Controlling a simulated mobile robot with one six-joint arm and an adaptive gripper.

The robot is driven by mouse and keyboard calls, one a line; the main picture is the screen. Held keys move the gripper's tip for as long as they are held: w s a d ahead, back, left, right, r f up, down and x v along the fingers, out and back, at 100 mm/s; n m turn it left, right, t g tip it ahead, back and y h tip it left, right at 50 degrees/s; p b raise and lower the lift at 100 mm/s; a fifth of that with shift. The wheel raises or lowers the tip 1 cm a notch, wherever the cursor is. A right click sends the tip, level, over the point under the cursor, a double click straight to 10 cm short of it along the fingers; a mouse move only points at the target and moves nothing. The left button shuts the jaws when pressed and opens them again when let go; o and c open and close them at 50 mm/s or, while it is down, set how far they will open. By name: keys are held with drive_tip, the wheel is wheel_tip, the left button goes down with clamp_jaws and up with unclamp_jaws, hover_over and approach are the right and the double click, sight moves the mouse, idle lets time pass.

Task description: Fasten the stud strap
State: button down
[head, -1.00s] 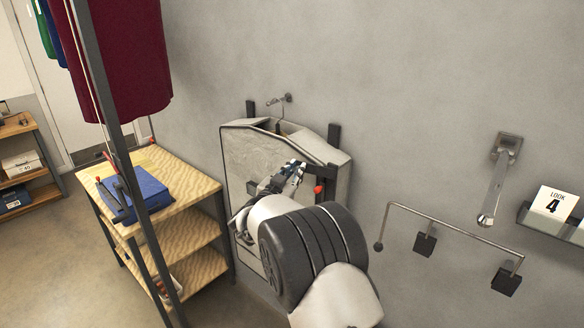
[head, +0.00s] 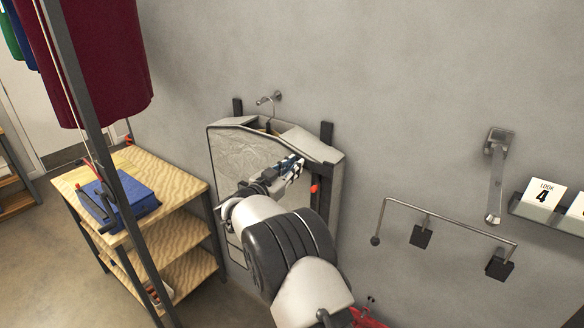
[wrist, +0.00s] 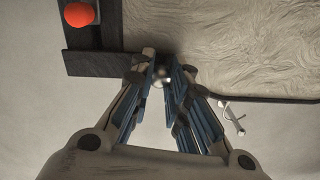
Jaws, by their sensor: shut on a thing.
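A pale grey garment bag (head: 240,150) with a swirled front panel hangs against the wall. A dark strap (head: 311,167) crosses its upper right part, and the strap also shows in the wrist view (wrist: 95,63). My gripper (head: 294,165) is at the bag's upper right front. In the wrist view its fingertips (wrist: 162,74) are close together at the strap's end, shut on it. A small shiny round stud (wrist: 162,72) shows between the fingertips. The fingers partly cover the strap's end, so I cannot tell whether stud and strap are joined.
A red-orange knob (head: 314,189) is beside the strap. A wall hook (head: 276,97) is above the bag. A wooden shelf unit (head: 185,190) with a blue box (head: 118,192) stands left, behind a rack post. A bent metal rail (head: 450,231) is on the right wall.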

drive_tip(key=c, duration=1.5)
unclamp_jaws()
drive_tip(key=shift+w+r, duration=0.1)
drive_tip(key=v, duration=1.2)
drive_tip(key=shift+w, duration=0.1)
